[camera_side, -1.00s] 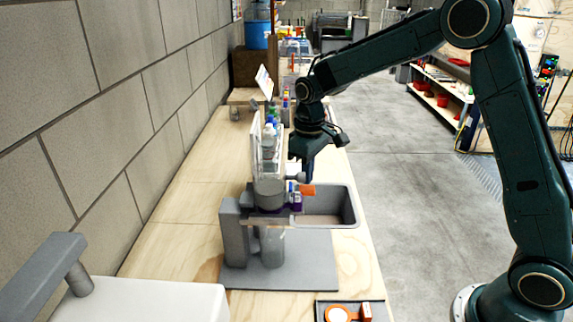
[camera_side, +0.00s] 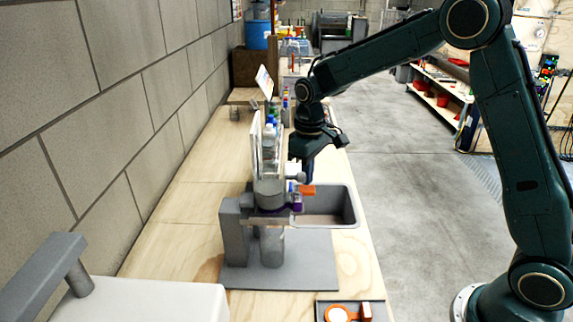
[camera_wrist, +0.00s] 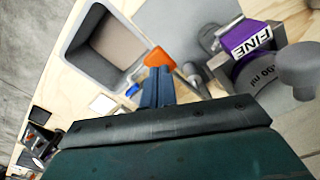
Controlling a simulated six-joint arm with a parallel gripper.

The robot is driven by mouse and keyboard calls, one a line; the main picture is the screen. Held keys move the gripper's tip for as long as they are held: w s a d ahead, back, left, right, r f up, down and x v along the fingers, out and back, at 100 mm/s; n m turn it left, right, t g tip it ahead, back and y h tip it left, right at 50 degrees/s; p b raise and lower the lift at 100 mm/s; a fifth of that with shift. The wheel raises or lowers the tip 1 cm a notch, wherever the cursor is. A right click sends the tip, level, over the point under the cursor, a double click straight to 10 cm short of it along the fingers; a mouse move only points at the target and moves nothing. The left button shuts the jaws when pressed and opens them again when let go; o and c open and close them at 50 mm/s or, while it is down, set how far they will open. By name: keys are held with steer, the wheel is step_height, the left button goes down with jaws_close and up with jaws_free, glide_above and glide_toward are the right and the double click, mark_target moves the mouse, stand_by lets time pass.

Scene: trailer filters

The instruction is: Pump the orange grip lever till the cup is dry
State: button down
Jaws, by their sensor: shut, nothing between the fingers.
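The orange grip lever (camera_side: 307,190) sticks out to the right of the filter stand, over the grey basin. It also shows in the wrist view (camera_wrist: 157,57), right at my fingertips. My gripper (camera_side: 308,180) is shut with nothing between its fingers, and its tips are just above or touching the lever; I cannot tell which. The closed fingers show in the wrist view (camera_wrist: 158,78). The inside of the cup is hidden.
The grey basin (camera_side: 350,207) lies right of the stand. A grey base plate (camera_side: 310,265) is under the stand. A small dark tray (camera_side: 322,312) with a round orange-and-white item (camera_side: 337,314) is at the front. Bottles (camera_side: 270,132) stand behind. Bare wood lies left.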

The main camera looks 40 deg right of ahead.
mark_target(307, 188)
steer(key=shift+f, duration=3.15)
steer(key=shift+r, duration=3.3)
steer(key=shift+f, duration=0.25)
steer(key=shift+f, duration=3.05)
steer(key=shift+r, duration=0.15)
steer(key=shift+r, duration=3.15)
